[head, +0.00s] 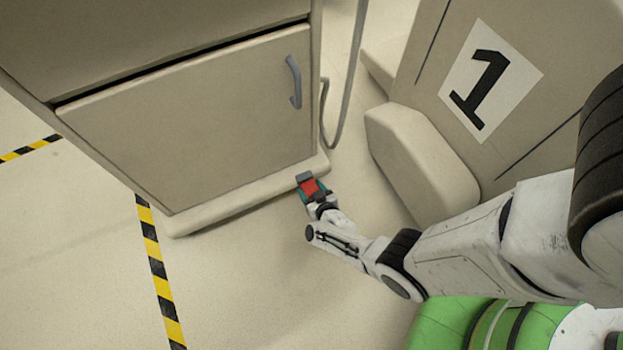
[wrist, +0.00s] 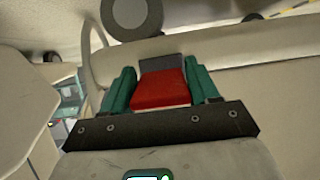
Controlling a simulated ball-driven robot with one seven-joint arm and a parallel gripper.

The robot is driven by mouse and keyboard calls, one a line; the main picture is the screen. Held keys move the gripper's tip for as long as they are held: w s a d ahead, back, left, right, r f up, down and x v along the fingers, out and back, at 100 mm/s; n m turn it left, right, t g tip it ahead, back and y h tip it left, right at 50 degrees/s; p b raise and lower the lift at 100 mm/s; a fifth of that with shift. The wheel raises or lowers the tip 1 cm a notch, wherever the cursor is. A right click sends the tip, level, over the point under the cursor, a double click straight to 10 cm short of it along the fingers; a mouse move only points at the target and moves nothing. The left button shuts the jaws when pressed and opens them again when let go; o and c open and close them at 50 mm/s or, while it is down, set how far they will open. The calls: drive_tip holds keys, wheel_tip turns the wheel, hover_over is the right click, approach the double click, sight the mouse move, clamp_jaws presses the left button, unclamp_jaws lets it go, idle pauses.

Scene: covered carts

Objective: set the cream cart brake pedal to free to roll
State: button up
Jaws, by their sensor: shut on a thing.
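The cream cart (head: 190,125) stands at the left in the head view, with a closed door and a low base bumper. Its red brake pedal (head: 310,187) sticks out at the bumper's near right corner. It also shows in the wrist view (wrist: 160,92), with a dark grey part behind it. My gripper (head: 313,190) is low near the floor, its teal fingers on either side of the red pedal, shut on it. In the wrist view, my gripper's fingers (wrist: 161,88) flank the pedal left and right. The pedal's pivot is hidden.
A beige unit marked 1 (head: 455,90) with a rounded block (head: 415,155) stands close at the right of my gripper. Open floor with yellow-black tape (head: 158,270) lies at the front left. A round wheel (wrist: 133,15) shows in the wrist view.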

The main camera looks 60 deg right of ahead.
drive_tip(key=shift+r+g+y+p, duration=0.4)
drive_tip(key=shift+g+p, duration=0.2)
drive_tip(key=shift+p, duration=0.35)
drive_tip(key=shift+f+p, duration=0.1)
drive_tip(key=shift+p, duration=0.2)
drive_tip(key=o, duration=1.4)
drive_tip(key=shift+p+v, duration=4.4)
drive_tip(key=shift+v, duration=0.95)
drive_tip(key=shift+w, duration=0.1)
